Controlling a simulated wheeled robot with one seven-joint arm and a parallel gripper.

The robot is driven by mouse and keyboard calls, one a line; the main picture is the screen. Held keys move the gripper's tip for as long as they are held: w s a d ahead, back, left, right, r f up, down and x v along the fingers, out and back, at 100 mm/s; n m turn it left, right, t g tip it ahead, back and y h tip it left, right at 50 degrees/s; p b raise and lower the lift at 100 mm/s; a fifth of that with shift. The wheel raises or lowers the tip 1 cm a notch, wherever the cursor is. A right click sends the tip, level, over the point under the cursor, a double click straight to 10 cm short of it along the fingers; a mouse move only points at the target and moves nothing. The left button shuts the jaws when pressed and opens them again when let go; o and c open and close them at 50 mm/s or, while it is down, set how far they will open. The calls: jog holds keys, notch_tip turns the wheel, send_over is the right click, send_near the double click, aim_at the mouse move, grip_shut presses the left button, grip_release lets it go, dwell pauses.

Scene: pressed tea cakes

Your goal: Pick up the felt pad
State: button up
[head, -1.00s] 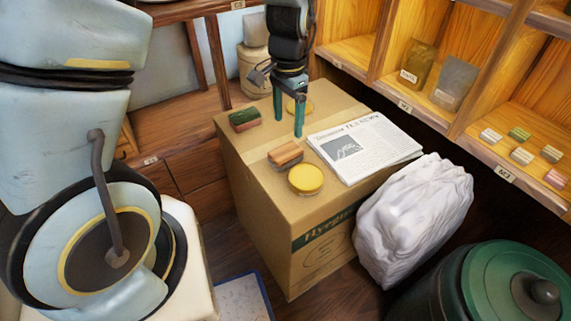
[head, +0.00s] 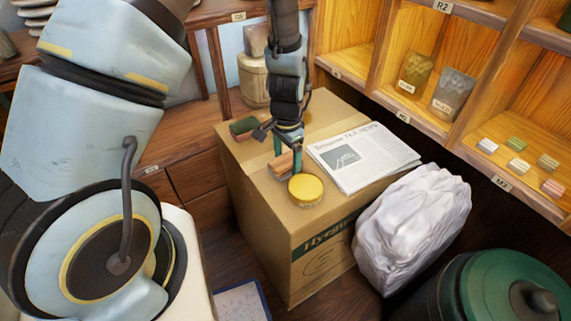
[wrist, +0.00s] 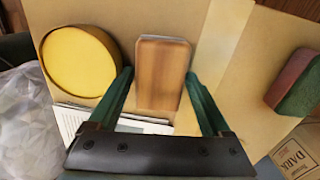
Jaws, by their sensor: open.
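In the wrist view, the block (wrist: 163,70) shows between the two green fingers of my gripper (wrist: 159,76), with a finger on each side. Whether the fingertips are beside it or still above it is hard to tell. In the head view, the fingers hide part of the block.
A round yellow tin (head: 306,189) sits close beside the block. A green-and-red block (head: 243,127) lies farther back. Newspapers (head: 362,156) cover the right of the cardboard box (head: 270,225). A white sack (head: 413,230) stands beside it. Shelves (head: 395,95) rise behind.

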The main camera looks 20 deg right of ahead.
aim_at(287, 160)
jog(key=shift+c, duration=0.2)
jog(key=c, duration=1.1)
jog(key=shift+r, duration=0.1)
notch_tip(287, 160, up, 10)
jog(key=shift+f+b, duration=0.1)
jog(key=shift+b, duration=0.2)
